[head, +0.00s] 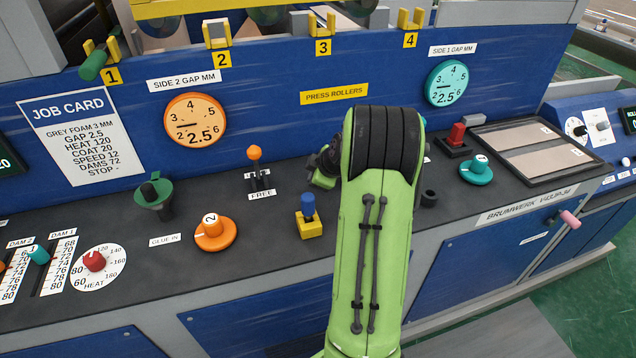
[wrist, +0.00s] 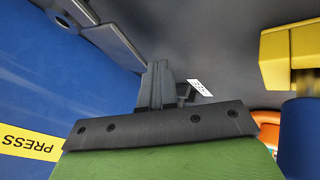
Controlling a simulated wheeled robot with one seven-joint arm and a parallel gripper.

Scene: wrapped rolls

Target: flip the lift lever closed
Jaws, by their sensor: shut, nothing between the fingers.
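No label reading "lift" is legible, so I cannot tell for sure which control is the lift lever. An orange-knobbed lever (head: 255,154) stands upright on the dark console, with a FREE label in front of it. A blue-knobbed lever (head: 308,204) stands upright on a yellow block, also at the right edge of the wrist view (wrist: 300,125). In the head view my arm covers most of my gripper, right of both levers. In the wrist view the fingers of my gripper (wrist: 158,85) are together and empty, near a small white label (wrist: 200,88) too small to read.
A red-topped switch (head: 457,134) and teal knob (head: 476,170) lie right of my arm. An orange knob (head: 214,232) and green-collared lever (head: 154,193) lie left. The blue panel (head: 270,110) rises behind. A grey bracket-like part (wrist: 105,30) shows in the wrist view.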

